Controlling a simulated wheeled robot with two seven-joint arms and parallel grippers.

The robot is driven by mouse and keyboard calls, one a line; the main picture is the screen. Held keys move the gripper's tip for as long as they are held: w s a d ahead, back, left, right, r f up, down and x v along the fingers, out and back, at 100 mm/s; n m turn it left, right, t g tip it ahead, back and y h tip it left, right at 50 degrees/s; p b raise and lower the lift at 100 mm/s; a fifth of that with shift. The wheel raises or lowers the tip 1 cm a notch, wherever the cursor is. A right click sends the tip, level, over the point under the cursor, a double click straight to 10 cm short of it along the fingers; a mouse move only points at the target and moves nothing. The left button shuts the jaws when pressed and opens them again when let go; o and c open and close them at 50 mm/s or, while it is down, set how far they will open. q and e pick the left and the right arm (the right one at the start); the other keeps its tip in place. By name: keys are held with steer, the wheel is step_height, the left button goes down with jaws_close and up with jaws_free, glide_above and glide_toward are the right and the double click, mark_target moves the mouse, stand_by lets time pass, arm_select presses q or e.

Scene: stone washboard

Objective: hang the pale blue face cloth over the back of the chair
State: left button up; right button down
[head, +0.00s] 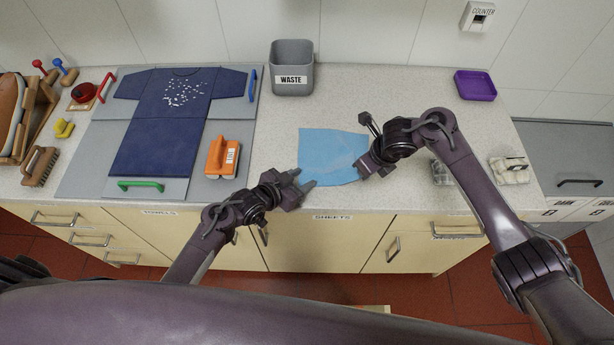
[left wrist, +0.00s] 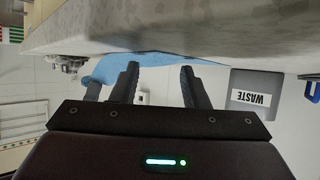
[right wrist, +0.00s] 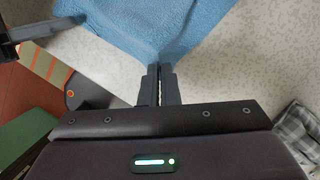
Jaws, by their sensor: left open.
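The pale blue face cloth (head: 328,152) lies spread on the speckled counter, its near edge close to the counter's front edge. My left gripper (head: 306,180) is open at the cloth's near left corner; in the left wrist view the cloth (left wrist: 105,68) shows beyond its parted fingers (left wrist: 158,82). My right gripper (head: 364,171) is at the cloth's near right corner. In the right wrist view the cloth (right wrist: 150,25) narrows to a corner at the closed fingertips (right wrist: 160,70), which appear to pinch it. I cannot make out the chair in any view.
A grey waste bin (head: 292,80) stands behind the cloth. A purple tray (head: 475,86) and folded cloths (head: 508,170) are to the right.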

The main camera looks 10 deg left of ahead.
stand_by(0.3)
arm_select(q)
steer(key=shift+x, duration=1.05)
steer(key=shift+s+f, duration=0.25)
jaws_close()
steer(key=shift+w+r, duration=0.2)
steer(key=shift+r, duration=2.55)
